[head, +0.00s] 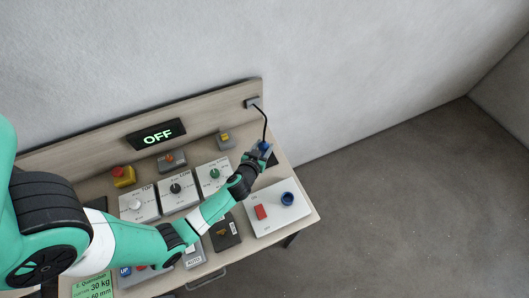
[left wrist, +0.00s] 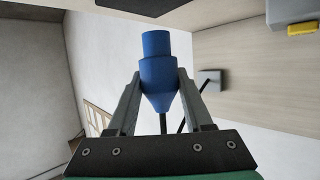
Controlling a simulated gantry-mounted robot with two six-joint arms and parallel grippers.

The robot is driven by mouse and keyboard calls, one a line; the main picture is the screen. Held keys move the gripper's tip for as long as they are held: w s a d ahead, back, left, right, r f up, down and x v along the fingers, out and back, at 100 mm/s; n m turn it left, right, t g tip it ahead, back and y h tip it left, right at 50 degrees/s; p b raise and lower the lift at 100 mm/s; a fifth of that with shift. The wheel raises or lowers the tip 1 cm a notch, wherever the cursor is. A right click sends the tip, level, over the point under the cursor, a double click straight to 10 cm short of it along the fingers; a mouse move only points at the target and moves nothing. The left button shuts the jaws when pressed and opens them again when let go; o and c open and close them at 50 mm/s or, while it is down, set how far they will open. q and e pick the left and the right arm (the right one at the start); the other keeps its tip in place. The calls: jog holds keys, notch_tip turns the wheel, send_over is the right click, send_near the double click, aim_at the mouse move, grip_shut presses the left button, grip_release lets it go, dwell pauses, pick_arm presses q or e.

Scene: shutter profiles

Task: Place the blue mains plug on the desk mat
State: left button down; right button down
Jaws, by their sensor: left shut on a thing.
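The blue mains plug (head: 264,146) is at the right end of the desk, with a black cable running up to a grey wall outlet (head: 252,102) on the back board. My left gripper (head: 259,154) is shut on it. In the left wrist view, the plug (left wrist: 158,75) stands between the two fingers (left wrist: 158,88), its cable end toward the gripper. Whether the plug touches anything below cannot be told. My right gripper is not in view.
A white panel with a blue socket (head: 287,198) and a red rocker switch (head: 260,211) lies at the desk's front right. Several white dial boxes (head: 214,175) stand left of the gripper. An OFF display (head: 157,134) is on the back board. The floor right of the desk is clear.

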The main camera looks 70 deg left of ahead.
aim_at(264, 151)
pick_arm(q)
jog(key=f, duration=0.1)
jog(key=f+b, duration=0.1)
jog(key=f, duration=0.1)
jog(key=shift+w+a+f+b, duration=0.1)
jog(key=shift+w+a+b, duration=0.05)
jog(key=shift+w+b, duration=0.15)
jog(key=shift+s+f, duration=0.1)
jog(key=shift+f, duration=0.15)
jog(key=shift+r, duration=0.1)
jog(key=shift+f, duration=0.2)
jog(key=shift+c, duration=1.5)
grip_release()
